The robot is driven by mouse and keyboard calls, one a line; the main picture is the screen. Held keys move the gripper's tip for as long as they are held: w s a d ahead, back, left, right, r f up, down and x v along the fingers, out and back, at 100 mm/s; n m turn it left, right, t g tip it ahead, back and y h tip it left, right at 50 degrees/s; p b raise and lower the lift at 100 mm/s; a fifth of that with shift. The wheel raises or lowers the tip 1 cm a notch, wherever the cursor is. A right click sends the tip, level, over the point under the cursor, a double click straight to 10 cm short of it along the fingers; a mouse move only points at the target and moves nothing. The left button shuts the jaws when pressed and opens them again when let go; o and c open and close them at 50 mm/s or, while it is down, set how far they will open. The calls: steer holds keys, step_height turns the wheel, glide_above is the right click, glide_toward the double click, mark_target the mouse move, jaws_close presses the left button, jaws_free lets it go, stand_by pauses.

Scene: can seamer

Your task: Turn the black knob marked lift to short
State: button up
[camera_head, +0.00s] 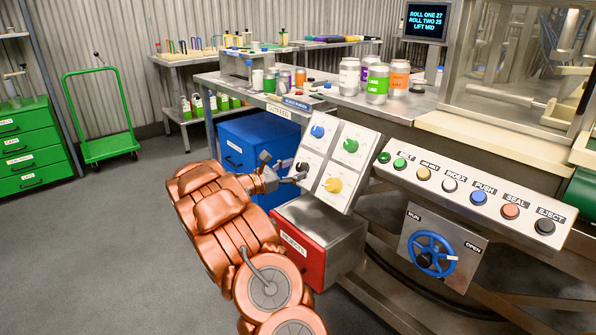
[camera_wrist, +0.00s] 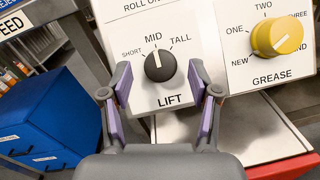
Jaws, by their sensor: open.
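The black lift knob (camera_wrist: 159,66) is on a white panel in the wrist view, with SHORT at its left, MID above and TALL at its right. Its white pointer line points up at MID. My gripper (camera_wrist: 161,88) is open, with one purple-padded finger on either side of the knob's lower part in the picture. In the head view the knob (camera_head: 302,168) is small and partly covered by my gripper (camera_head: 294,178). The screen (camera_head: 423,23) reads LIFT MID.
A yellow grease knob (camera_wrist: 277,37) is right of the lift knob; blue (camera_head: 317,131) and green (camera_head: 350,145) knobs sit above. A red-fronted box (camera_head: 298,254) is below the panel, a blue cabinet (camera_head: 255,150) behind. A button row (camera_head: 478,196) runs right.

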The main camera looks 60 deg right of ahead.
steer(key=shift+x, duration=0.85)
steer(key=c, duration=1.2)
steer(key=shift+o, duration=0.2)
